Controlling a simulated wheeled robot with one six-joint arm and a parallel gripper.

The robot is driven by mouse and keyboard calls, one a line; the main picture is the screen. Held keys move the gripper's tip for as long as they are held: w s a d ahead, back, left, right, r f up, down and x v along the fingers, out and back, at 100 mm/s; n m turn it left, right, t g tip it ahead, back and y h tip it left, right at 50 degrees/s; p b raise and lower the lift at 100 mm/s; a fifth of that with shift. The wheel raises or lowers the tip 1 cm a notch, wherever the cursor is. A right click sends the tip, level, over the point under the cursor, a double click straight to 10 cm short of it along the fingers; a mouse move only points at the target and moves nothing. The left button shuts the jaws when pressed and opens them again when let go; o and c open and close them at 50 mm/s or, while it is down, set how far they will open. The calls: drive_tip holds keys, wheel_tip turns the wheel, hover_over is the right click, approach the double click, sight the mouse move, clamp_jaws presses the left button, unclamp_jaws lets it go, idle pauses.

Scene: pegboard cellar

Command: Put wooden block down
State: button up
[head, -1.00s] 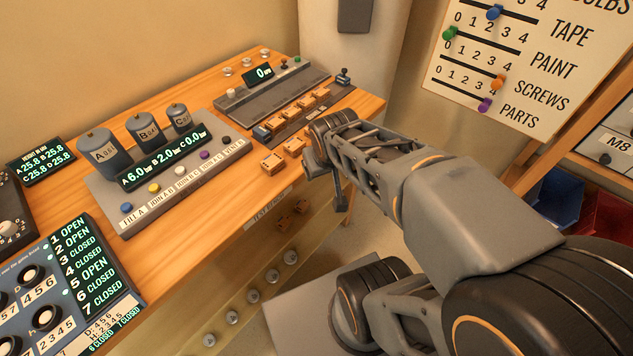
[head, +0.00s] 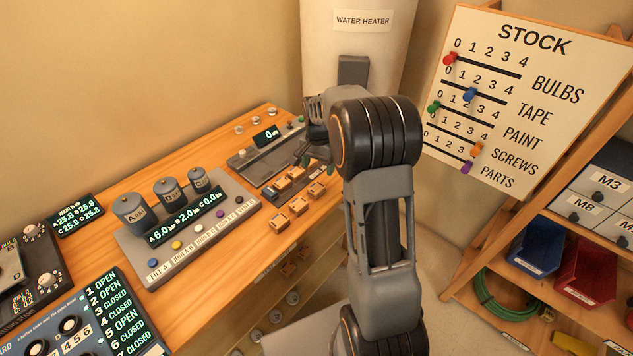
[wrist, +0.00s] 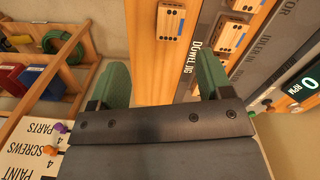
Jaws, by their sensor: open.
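Small wooden blocks with dark holes sit on the bench. Three lie along its front edge in the head view: a left block (head: 281,221), a middle block (head: 299,205) and a right block (head: 317,189). Others sit in a row on the dark dowel jig strip (wrist: 201,35) behind them. The wrist view shows one block (wrist: 171,20) on bare wood and another block (wrist: 231,36) on the strip. My gripper (wrist: 164,82) is open, its green fingers wide apart, with nothing between them. In the head view my arm partly hides the gripper.
Left of the blocks is a panel with three canisters (head: 167,194) and buttons. A machine with a green readout (head: 266,136) stands behind the jig. A stock board (head: 500,90) and a shelf with a blue bin (head: 533,247) stand at right.

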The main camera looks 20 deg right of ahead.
drive_tip(key=w+r+m, duration=0.1)
drive_tip(key=w+r, duration=0.1)
drive_tip(key=m, duration=0.2)
hover_over(316, 187)
wheel_tip(316, 187, down, 8)
drive_tip(key=shift+s+d+f+p, duration=0.1)
drive_tip(key=shift+f+p, duration=0.1)
drive_tip(key=shift+p, duration=0.15)
drive_tip(key=shift+f+p, duration=0.75)
drive_tip(key=shift+f, duration=2)
drive_tip(key=c, duration=1.1)
